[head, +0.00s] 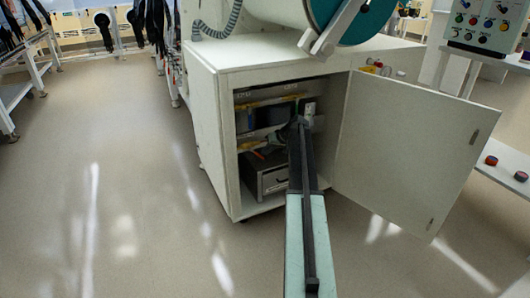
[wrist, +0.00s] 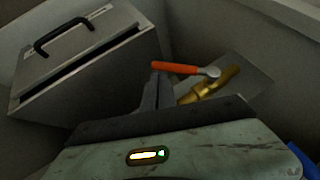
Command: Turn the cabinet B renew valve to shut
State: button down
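The valve shows in the wrist view as an orange lever handle (wrist: 180,68) on a brass body (wrist: 208,86). The lever points left from its pivot and lies about level in the picture. My gripper (wrist: 160,78) has its dark fingers close together, with the tips at the lever's free left end. I cannot tell whether they touch it. Nothing shows held between them. In the head view my arm reaches into the open white cabinet (head: 212,130), and its end hides the valve. No letter B is readable.
The cabinet door (head: 410,140) stands open to the right of my arm. A grey drawer box (head: 270,178) sits low inside; a box with a black handle (wrist: 85,55) is left of the valve in the wrist view. Floor (head: 120,200) at left is clear.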

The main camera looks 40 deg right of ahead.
jog(key=shift+w+a+f+b, duration=0.1)
jog(key=shift+a+f+b, duration=0.2)
jog(key=shift+f+b, duration=0.3)
jog(key=shift+a+f+b, duration=0.3)
jog(key=shift+f+b, duration=0.15)
jog(key=shift+f, duration=0.25)
jog(key=shift+w+a+f+b, duration=0.25)
jog(key=shift+a+f+b, duration=0.6)
jog(key=shift+a, duration=0.25)
jog(key=shift+w+d, duration=0.1)
jog(key=shift+d, duration=0.35)
jog(key=d, duration=0.3)
jog(key=shift+w+d+f, duration=0.1)
jog(key=shift+w+d, duration=0.05)
jog(key=shift+d, duration=0.1)
jog(key=s+d, duration=0.6)
jog(key=s, duration=0.2)
jog(key=shift+d, duration=0.25)
